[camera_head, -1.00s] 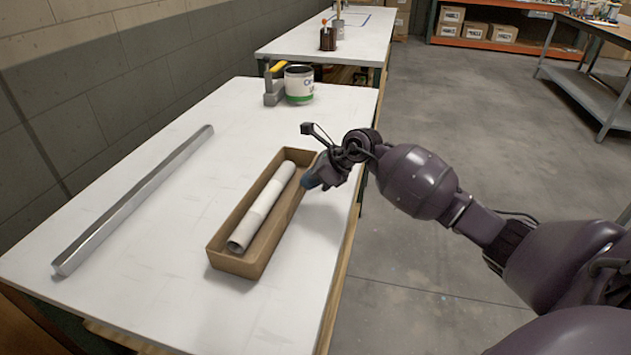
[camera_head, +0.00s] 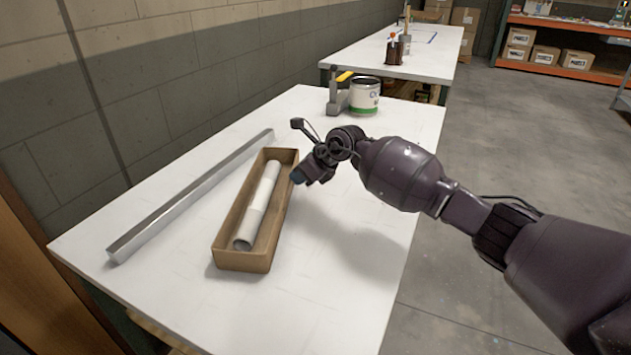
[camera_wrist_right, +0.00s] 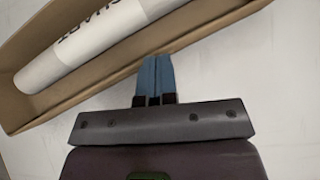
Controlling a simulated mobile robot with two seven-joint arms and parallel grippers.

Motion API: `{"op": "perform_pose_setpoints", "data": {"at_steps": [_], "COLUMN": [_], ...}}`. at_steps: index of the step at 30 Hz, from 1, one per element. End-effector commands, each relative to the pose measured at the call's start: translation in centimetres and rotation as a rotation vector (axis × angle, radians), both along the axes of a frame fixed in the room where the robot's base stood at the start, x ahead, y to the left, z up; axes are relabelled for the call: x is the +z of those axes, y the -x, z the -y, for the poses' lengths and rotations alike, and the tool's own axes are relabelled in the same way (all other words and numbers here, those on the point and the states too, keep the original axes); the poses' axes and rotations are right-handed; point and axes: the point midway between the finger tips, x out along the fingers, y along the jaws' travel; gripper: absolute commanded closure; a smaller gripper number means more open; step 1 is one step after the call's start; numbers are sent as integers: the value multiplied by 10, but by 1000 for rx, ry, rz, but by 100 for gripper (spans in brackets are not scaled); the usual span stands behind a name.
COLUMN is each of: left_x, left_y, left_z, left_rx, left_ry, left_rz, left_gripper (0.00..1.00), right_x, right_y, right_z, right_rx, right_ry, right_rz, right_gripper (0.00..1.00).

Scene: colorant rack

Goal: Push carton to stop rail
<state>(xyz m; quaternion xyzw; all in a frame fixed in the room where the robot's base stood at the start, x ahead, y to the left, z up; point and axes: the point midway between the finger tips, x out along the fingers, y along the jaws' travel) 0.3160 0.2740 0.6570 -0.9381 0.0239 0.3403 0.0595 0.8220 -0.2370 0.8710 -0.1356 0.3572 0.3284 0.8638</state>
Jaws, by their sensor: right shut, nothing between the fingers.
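The carton (camera_head: 228,259) is a long open brown box on the white table, with a rolled white tube (camera_head: 260,205) lying in it. The stop rail (camera_head: 190,198) is a long grey metal bar to the left of the carton. A narrow strip of table shows between them, tighter at the far end. My right gripper (camera_head: 299,177) is shut and empty, at the carton's right side near its far end. In the right wrist view, its blue fingertips (camera_wrist_right: 156,62) meet the carton's side wall (camera_wrist_right: 110,82); firm contact is hard to tell. My left gripper is out of view.
The white table (camera_head: 330,270) is clear at the front and right of the carton. A paint can (camera_head: 364,96) and a grey tool with a yellow part (camera_head: 337,100) stand at the far end. A second table (camera_head: 430,65) lies beyond.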

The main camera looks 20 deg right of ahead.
Motion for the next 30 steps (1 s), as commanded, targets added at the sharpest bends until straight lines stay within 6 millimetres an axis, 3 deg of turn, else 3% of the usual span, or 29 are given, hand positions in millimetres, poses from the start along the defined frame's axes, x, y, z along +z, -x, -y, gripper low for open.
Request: {"op": "perform_pose_setpoints", "data": {"at_steps": [9,16,30], "left_x": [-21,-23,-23], "left_y": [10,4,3], "left_z": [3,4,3], "left_rx": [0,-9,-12], "left_ry": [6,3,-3], "left_rz": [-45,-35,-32], "left_gripper": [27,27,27], "right_x": [-7,-6,-1], "right_y": [-40,-64,-72], "right_z": [-38,-59,-65], "right_rx": [4,2,1], "right_ry": [-1,0,1], "right_rz": [-6,-5,-1], "right_gripper": [100,100,100]}}
